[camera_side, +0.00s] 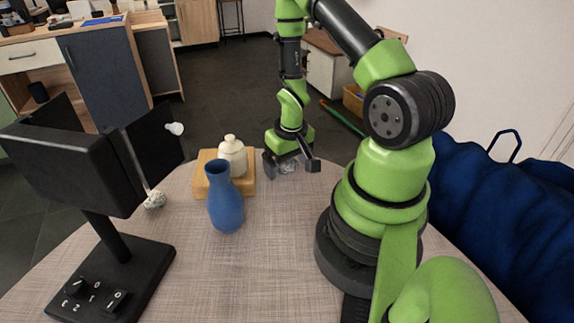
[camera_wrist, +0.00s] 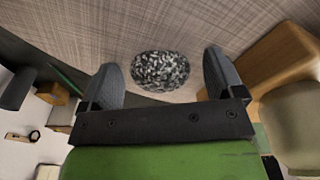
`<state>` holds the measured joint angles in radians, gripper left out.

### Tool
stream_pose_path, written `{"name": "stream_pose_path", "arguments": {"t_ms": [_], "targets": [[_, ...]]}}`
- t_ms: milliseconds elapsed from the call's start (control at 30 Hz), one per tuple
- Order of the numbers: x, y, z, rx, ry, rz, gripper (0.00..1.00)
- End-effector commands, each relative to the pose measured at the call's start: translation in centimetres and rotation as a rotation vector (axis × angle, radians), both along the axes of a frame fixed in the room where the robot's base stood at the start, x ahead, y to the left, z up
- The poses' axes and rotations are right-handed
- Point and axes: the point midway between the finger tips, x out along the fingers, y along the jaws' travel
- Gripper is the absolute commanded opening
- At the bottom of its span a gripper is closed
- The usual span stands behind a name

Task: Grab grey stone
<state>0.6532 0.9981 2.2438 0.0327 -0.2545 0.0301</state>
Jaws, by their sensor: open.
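The grey stone (camera_wrist: 160,71) is speckled and rounded. In the wrist view it lies on the table between and just beyond my two open fingers, with a gap to each. My gripper (camera_wrist: 162,80) is open and holds nothing. In the side view my gripper (camera_side: 291,163) is low over the far edge of the table, and the stone (camera_side: 288,167) shows only partly between the fingers. I cannot tell whether a finger touches it.
A wooden board (camera_side: 247,183) with a cream lidded jar (camera_side: 233,156) stands just left of my gripper. A blue vase (camera_side: 225,200) is in front of it. A black lamp-like device (camera_side: 92,160) stands at left. The table (camera_side: 270,270) is clear in front.

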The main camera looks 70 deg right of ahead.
Motion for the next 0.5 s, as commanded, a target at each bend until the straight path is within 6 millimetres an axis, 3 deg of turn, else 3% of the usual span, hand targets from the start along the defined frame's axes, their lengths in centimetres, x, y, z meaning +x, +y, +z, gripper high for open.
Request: {"name": "stream_pose_path", "arguments": {"t_ms": [100, 133, 300, 367, 500], "targets": [[0.01, 0.0, 0.02, 0.0, 0.0, 0.0, 0.88], [0.01, 0.0, 0.02, 0.0, 0.0, 0.0, 0.83], [0.0, 0.0, 0.04, 0.0, 0.0, -0.001, 0.44], [0.0, 0.0, 0.04, 0.0, 0.0, -0.001, 0.33], [0.0, 0.0, 0.05, 0.0, 0.0, -0.001, 0.33]]}}
